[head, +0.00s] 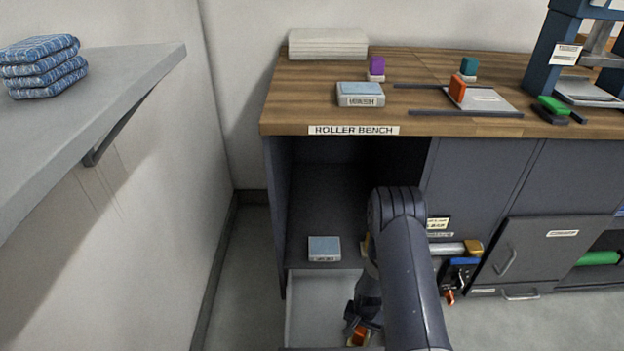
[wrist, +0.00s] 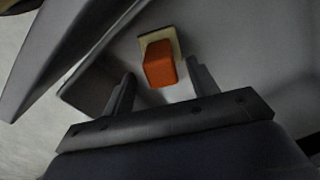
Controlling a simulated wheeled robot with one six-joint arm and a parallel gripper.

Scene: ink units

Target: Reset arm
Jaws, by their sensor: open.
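My gripper (head: 362,318) reaches down into the open drawer (head: 308,300) below the roller bench, partly hidden by my arm. In the wrist view its two fingers (wrist: 160,82) stand apart. An orange block on a cream base (wrist: 160,64) lies on the drawer floor just beyond and between the fingertips, with gaps visible on both sides. The same orange block (head: 360,335) shows in the head view at the bottom edge, close under the gripper.
A blue-topped box (head: 324,248) sits in the open cupboard behind the drawer. The bench top (head: 430,68) holds another blue-topped box (head: 360,93) and several small blocks. A shelf (head: 110,85) with folded cloths (head: 42,65) juts out at left. A grey door (head: 540,250) stands right.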

